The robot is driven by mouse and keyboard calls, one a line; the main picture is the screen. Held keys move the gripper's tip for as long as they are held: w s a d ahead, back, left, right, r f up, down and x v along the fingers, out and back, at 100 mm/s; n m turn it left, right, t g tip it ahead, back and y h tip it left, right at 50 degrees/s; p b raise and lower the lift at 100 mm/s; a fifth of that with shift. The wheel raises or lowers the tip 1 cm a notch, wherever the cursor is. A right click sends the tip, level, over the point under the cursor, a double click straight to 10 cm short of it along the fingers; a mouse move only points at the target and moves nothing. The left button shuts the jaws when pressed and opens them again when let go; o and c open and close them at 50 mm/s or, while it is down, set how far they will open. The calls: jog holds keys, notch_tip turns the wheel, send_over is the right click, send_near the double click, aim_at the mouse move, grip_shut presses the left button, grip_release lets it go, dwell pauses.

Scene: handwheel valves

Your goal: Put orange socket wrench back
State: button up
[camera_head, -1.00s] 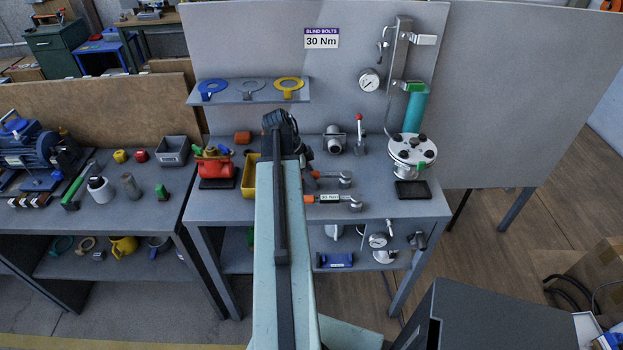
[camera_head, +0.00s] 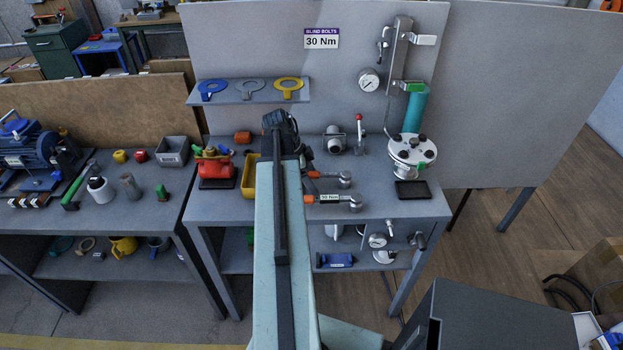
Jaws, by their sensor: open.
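Two socket wrenches with orange handles and grey heads lie on the grey workbench (camera_head: 375,207), right of my arm.
A yellow bin (camera_head: 248,178) and a red device (camera_head: 215,170) stand left of my arm. A flanged valve assembly (camera_head: 411,151), a dark pad (camera_head: 412,190) and a red-tipped lever (camera_head: 359,133) are at right. A shelf (camera_head: 250,97) holds ring spanners. The bench's front right is clear.

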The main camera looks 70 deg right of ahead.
jog(key=shift+p+v, duration=2.75)
jog(key=shift+v, duration=0.25)
jog(key=shift+r, duration=0.1)
jog(key=p+v, duration=0.7)
jog(key=shift+w+a+r, duration=0.1)
jog(key=shift+r, duration=0.15)
